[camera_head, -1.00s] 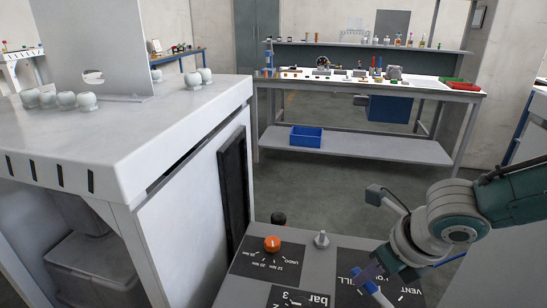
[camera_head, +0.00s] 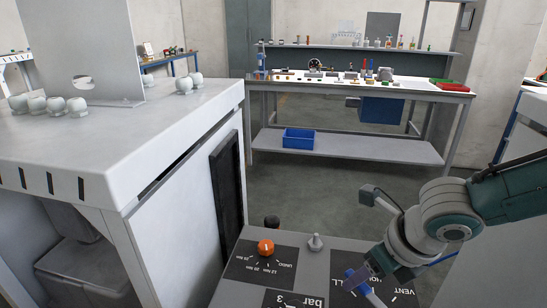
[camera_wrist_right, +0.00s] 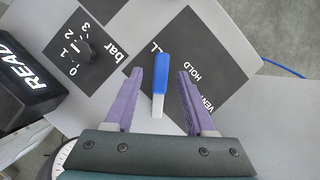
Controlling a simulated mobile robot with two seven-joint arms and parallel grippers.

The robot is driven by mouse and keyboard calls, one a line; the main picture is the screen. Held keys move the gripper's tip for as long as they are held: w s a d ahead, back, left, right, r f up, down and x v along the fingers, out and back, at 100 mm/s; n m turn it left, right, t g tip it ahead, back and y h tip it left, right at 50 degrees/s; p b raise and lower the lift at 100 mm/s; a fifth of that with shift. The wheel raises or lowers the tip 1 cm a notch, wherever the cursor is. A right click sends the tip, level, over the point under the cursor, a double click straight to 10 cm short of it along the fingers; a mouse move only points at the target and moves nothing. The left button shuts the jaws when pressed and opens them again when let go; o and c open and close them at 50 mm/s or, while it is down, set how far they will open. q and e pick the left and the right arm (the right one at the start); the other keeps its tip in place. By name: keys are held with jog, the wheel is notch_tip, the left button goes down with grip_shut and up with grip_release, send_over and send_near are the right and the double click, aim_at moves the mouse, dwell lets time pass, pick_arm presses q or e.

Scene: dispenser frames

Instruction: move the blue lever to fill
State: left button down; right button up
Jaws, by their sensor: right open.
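The blue lever (camera_head: 355,279) is on a black dial plate marked FILL, HOLD and VENT. In the right wrist view its blue handle (camera_wrist_right: 161,78) points up beside the last letter of FILL, with a pale stem below it. My right gripper (camera_wrist_right: 161,88) is open, its purple fingers on either side of the lever with gaps between. In the head view the right gripper (camera_head: 367,275) hides part of the lever and of the lettering. I do not see my left gripper.
An orange knob (camera_head: 266,247) and a small grey toggle (camera_head: 315,242) stand on the same panel. A black bar knob (camera_wrist_right: 88,50) is left of the lever. A white machine (camera_head: 185,175) fills the left side. A workbench (camera_head: 355,87) stands behind, with open floor before it.

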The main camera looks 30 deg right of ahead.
aim_at(377, 300)
jog(key=p+v, duration=0.2)
jog(key=v, duration=0.7)
jog(key=shift+r, duration=0.1)
jog(key=s+a+r+m+y, duration=0.1)
jog(key=s+a+m+y, duration=0.1)
jog(key=a+m, duration=0.65)
jog(key=s+a+r+m+y, duration=0.15)
jog(key=a+m, duration=0.35)
jog(key=a, duration=0.7)
jog(key=s+d+r+m+h, duration=0.1)
jog(key=s+d+m, duration=0.25)
jog(key=m, duration=0.65)
jog(key=s+d+r+m+h, duration=0.15)
jog(key=s+m, duration=0.25)
jog(key=m, duration=0.6)
notch_tip(377, 300, up, 35)
jog(key=d+p, duration=0.1)
jog(key=p, duration=3.4)
jog(key=shift+s+r+g+h+p, duration=0.2)
jog(key=shift+r+g+h+p, duration=0.1)
jog(key=shift+g+p, duration=0.1)
